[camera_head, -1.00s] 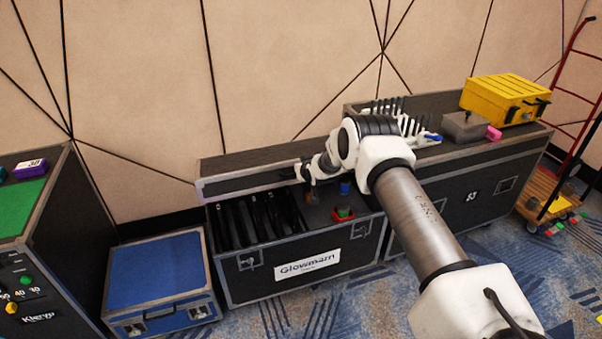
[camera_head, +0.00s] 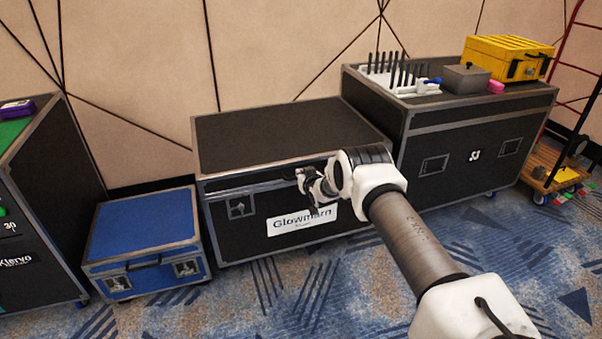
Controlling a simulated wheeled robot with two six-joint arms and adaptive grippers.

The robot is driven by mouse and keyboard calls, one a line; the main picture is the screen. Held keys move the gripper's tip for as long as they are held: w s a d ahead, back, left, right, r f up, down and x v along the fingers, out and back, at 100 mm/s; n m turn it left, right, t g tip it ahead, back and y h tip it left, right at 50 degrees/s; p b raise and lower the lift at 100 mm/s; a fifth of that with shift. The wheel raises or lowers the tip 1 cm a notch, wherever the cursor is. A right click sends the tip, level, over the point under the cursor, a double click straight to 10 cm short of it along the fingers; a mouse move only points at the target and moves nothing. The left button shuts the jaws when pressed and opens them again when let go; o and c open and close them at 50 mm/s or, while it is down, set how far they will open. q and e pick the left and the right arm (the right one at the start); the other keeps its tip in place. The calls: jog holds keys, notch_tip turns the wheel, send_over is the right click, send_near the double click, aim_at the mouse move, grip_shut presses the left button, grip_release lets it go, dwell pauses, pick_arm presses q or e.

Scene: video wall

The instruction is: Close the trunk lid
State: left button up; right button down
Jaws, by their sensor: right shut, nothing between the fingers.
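The black trunk (camera_head: 230,233) with the white Glowmarn label stands on the carpet against the wall. Its lid (camera_head: 270,128) lies flat and level on the trunk body, and the inside is hidden. My right gripper (camera_head: 308,187) is shut and empty, in front of the trunk's front face near the lid edge and the label. I cannot tell whether it touches the trunk. My left gripper is not in view.
A blue case (camera_head: 145,222) stands left of the trunk, beside a black case with a green top (camera_head: 50,150). A taller black case (camera_head: 470,150) on the right carries a yellow toolbox (camera_head: 505,60), a grey box (camera_head: 465,78) and a rack. The carpet in front is open.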

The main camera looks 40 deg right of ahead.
jog(key=shift+s+a+f, duration=0.1)
jog(key=shift+s+f, duration=0.2)
jog(key=shift+f, duration=0.35)
jog(key=shift+s+a+f, duration=0.1)
jog(key=shift+s+f, duration=0.15)
jog(key=shift+f, duration=0.35)
jog(key=shift+r, duration=0.1)
notch_tip(320, 180, up, 6)
jog(key=w+p, duration=0.2)
jog(key=p, duration=0.1)
jog(key=s+a+f+p, duration=0.1)
jog(key=s+a, duration=0.1)
jog(key=s, duration=0.7)
jog(key=shift+s+a+p, duration=0.2)
jog(key=shift+s+p, duration=0.1)
jog(key=shift+s, duration=0.05)
